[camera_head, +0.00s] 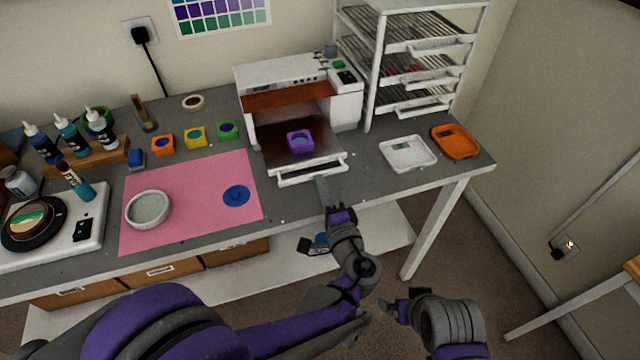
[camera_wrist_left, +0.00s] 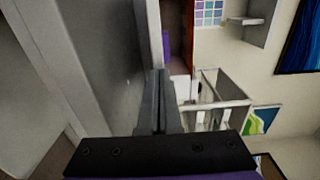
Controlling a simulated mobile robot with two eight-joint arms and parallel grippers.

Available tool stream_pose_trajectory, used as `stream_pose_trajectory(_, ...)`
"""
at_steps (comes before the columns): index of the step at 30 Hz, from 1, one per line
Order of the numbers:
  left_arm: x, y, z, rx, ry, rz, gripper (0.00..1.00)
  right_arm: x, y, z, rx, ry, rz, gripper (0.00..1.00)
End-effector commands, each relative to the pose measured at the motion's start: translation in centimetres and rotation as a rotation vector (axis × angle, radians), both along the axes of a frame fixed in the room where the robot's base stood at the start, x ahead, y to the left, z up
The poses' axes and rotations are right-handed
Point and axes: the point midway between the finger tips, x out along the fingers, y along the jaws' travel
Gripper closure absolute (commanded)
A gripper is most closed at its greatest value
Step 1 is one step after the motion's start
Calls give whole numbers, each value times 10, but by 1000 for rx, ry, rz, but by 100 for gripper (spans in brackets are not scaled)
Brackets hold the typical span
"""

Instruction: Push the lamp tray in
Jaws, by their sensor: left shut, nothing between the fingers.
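The lamp tray (camera_head: 312,172) is pulled out at the front of the white curing lamp (camera_head: 350,104), its pale front bar near the table's front edge. A purple mould (camera_head: 300,141) with blue-grey contents sits on it, by the lamp's opening under a reddish-brown cover. My left gripper (camera_head: 322,185) is shut and empty, its fingertips just in front of the tray front; I cannot tell if they touch. Its closed fingers (camera_wrist_left: 156,100) also show in the left wrist view, near a pale edge. My right gripper (camera_head: 396,304) is low in front of the table; its finger gap is unclear.
Right of the lamp are a wire-shelf rack (camera_head: 420,70), a white tray (camera_head: 408,153) and an orange tray (camera_head: 455,141).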

Motion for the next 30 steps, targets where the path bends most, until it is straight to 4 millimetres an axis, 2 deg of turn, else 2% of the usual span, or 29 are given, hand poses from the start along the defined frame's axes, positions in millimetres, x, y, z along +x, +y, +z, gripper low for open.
stream_pose_trajectory(8, 7, 3, 0, 0, 0, 3, 100, 0, 0, 0, 0, 0, 0, 0)
stream_pose_trajectory(11, 26, 9, 0, 2, 0, 5, 100, 0, 0, 0, 0, 0, 0, 0)
stream_pose_trajectory(18, 92, 31, 0, 1, -1, 5, 100, 0, 0, 2, 0, -1, 0, 0)
stream_pose_trajectory(21, 114, 38, 0, 1, -1, 4, 100, 0, 0, 2, 0, -1, 0, 0)
stream_pose_trajectory(25, 129, 42, 0, 0, 0, 1, 100, 0, 0, 3, 0, -1, 0, 0)
stream_pose_trajectory(30, 134, 44, 1, 1, -1, 2, 100, 0, 0, 3, 0, -1, 0, 0)
